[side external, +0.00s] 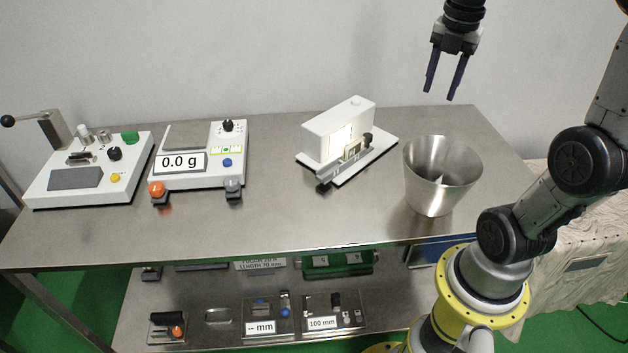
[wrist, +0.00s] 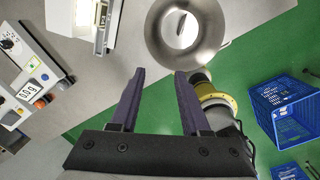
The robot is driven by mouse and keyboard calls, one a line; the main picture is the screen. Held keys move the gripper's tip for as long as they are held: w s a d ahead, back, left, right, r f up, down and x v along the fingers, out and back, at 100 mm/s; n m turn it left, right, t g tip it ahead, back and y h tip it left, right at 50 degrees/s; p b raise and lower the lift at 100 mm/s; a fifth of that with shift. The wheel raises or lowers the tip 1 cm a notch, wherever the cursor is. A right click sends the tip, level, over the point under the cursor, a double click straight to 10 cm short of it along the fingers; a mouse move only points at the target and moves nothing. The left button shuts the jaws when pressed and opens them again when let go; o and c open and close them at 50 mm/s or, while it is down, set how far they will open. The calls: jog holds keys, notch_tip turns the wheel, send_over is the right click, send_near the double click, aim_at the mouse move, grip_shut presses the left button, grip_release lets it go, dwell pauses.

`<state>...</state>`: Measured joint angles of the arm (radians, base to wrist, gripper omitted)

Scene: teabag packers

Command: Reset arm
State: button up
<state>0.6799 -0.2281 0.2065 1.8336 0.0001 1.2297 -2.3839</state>
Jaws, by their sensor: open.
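My gripper (side external: 441,80) hangs at the upper right of the side external view, above the back of the steel table (side external: 270,222). Its two dark fingers point down, apart, with nothing between them. In the wrist view the gripper (wrist: 162,85) also shows open and empty, with both purple-grey fingers in view. Below the gripper and apart from it, a metal cup (side external: 438,180) stands upright on the right part of the table. In the wrist view the cup (wrist: 160,42) is beyond the fingertips, with a light piece inside it.
A white device with a lit panel (side external: 338,132) stands mid-table. A scale (side external: 200,160) reading 0.0 g and a control box (side external: 90,175) with a lever stand at left. A lower shelf (side external: 215,300) holds several small devices. A blue crate (wrist: 280,105) sits on the green floor.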

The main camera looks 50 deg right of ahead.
jog(key=s+a+r+m+t, duration=0.1)
jog(key=a+r+t, duration=0.1)
jog(key=a, duration=1)
jog(key=s+a+f+m+t, duration=0.1)
jog(key=s+a+f+m, duration=0.1)
jog(key=m, duration=0.7)
jog(key=s+a+f+m+t, duration=0.1)
jog(key=s+a+f+m, duration=0.2)
jog(key=m, duration=0.6)
jog(key=shift+s+a+f+m+t+y, duration=0.15)
jog(key=shift+s+a+m+t+y, duration=0.2)
jog(key=shift+a, duration=0.4)
